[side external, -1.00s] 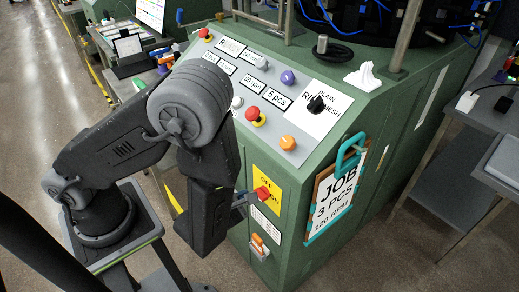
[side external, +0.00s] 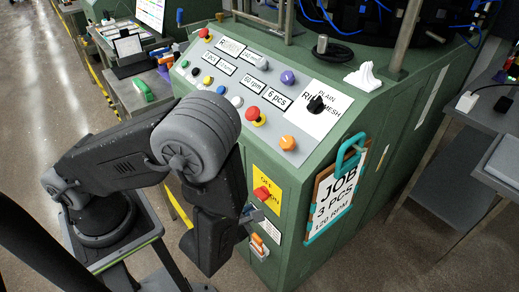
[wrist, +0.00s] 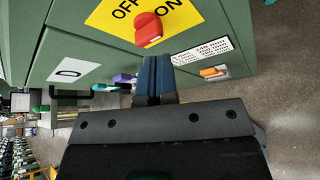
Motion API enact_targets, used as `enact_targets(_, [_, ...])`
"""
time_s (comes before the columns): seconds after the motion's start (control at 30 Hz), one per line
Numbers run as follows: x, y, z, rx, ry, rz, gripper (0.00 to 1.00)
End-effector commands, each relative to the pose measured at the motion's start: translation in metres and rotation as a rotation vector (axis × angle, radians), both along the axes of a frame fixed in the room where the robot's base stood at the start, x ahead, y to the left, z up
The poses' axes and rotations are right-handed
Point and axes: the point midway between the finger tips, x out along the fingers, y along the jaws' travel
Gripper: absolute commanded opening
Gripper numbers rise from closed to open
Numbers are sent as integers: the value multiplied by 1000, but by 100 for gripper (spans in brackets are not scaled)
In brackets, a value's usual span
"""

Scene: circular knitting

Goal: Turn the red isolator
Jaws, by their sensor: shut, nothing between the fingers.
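The red isolator (side external: 262,193) is a knob on a yellow plate (side external: 268,180) marked OFF and ON, on the green machine's front face. It shows large at the top of the wrist view (wrist: 148,28), below the lettering. I cannot tell which word its handle points to. My gripper (side external: 254,213) is shut and empty, just below the knob and before the white label plate in the side view. In the wrist view the paired fingers (wrist: 153,60) end just below the knob. Contact between them cannot be made out.
An orange switch (side external: 257,242) sits lower on the same face, also seen in the wrist view (wrist: 213,72). A JOB clipboard (side external: 335,190) hangs to the right. The sloping panel (side external: 215,68) above carries several buttons and knobs. Open floor lies below right.

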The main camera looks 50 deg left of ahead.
Motion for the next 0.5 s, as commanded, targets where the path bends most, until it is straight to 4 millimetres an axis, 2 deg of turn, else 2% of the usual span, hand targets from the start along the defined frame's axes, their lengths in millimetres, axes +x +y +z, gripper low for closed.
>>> enact_targets(0.3, [39, 0, 0, -3, -1, 4, 0])
enact_targets(0.5, [51, 0, 0, -1, -1, 2, 0])
